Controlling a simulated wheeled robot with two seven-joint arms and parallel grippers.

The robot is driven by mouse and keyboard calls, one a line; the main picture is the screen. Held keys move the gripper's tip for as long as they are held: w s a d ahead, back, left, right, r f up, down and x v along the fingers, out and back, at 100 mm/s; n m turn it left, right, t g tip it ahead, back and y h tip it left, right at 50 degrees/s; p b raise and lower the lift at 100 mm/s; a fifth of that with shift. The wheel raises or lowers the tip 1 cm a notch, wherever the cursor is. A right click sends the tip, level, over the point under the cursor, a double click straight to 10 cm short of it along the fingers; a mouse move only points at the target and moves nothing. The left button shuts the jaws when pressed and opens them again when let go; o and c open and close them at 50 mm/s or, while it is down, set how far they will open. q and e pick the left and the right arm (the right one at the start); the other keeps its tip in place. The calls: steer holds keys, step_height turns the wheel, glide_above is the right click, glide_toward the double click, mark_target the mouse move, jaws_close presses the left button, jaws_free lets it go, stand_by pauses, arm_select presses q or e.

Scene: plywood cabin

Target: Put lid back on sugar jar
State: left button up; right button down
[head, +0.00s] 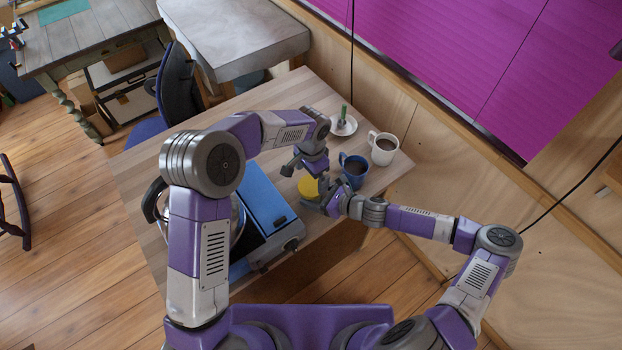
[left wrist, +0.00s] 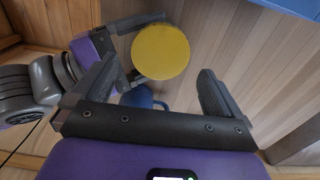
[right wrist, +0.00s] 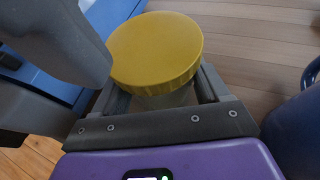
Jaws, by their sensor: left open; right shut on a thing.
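The round yellow lid (head: 308,187) lies flat on top of the sugar jar, as the right wrist view shows. The lid (right wrist: 155,50) covers most of the pale, see-through jar (right wrist: 165,99); I cannot tell whether it is fully seated. My right gripper (head: 323,202) is shut on the jar body, its fingers on either side just under the lid. My left gripper (head: 305,172) is open and empty near the lid, pointing down. In the left wrist view the lid (left wrist: 160,52) shows beyond and between its spread fingers, apparently apart from them.
A blue stove (head: 265,193) with a metal pot, partly hidden by my left arm, stands left of the jar. A blue mug (head: 354,170) stands close on the right, a white mug (head: 384,149) behind it. A white saucer (head: 347,126) holds something green at the back.

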mark_target(311, 185)
arm_select(q)
steer(key=shift+c, duration=0.5)
steer(key=shift+r+n, duration=0.6)
steer(key=shift+n, duration=0.2)
steer(key=shift+r+n, duration=1.2)
steer(key=shift+n, duration=0.2)
steer(key=shift+f, duration=4.05)
